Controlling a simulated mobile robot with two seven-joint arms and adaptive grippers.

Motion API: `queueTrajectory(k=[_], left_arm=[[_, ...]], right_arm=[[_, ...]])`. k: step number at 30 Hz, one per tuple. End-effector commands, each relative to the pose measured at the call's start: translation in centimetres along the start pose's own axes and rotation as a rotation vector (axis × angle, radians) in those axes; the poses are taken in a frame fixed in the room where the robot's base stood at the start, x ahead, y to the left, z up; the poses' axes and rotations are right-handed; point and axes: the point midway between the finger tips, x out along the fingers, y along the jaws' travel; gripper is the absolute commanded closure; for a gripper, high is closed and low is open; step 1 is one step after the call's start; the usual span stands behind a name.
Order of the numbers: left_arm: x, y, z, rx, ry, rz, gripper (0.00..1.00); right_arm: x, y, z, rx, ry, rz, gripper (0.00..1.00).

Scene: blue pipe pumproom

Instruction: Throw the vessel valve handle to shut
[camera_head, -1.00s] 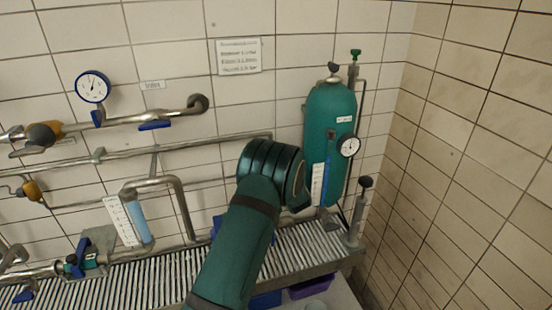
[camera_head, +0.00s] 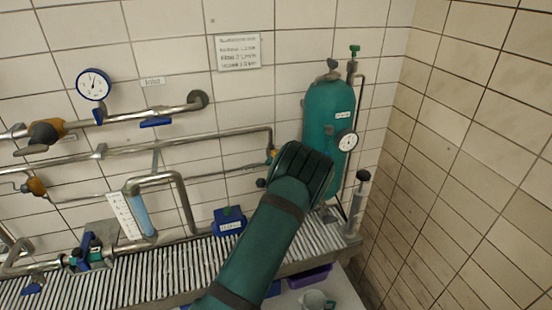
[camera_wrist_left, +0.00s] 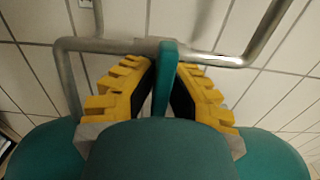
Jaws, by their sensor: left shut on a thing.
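The vessel is a green tank (camera_head: 322,110) on the wall at right in the head view, with a round gauge (camera_head: 347,139). My left arm reaches up to its lower left side and covers its lower part. In the left wrist view, my left gripper (camera_wrist_left: 164,72) has its yellow fingers shut on a flat teal handle (camera_wrist_left: 165,88), seen nearly edge-on. The handle sits at a fitting on a grey pipe (camera_wrist_left: 110,46). In the head view the fingers and handle are mostly hidden by my arm. My right gripper is not in view.
A ribbed shelf (camera_head: 160,275) runs below the pipes, with a blue box (camera_head: 229,222) on it. A hand pump (camera_head: 357,205) stands right of the vessel. A tiled wall (camera_head: 460,150) closes the right side. A pale jug (camera_head: 313,300) stands below the shelf.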

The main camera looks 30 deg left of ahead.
Motion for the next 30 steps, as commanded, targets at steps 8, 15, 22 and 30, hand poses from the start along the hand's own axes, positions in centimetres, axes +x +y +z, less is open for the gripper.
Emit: queueTrajectory(k=[8,15,22,30], left_arm=[[0.1,-0.2,0.1,0.003,-0.001,-0.004,1.0],[0.1,-0.1,0.1,0.002,-0.001,-0.003,0.59],[0.0,0.0,0.0,0.002,0.0,-0.001,0.59],[-3.0,-0.1,-0.1,0.002,0.001,0.001,0.59]], right_arm=[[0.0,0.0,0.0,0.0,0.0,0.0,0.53],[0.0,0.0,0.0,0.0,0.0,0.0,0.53],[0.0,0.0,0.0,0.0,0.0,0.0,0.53],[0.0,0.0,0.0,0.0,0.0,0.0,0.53]])
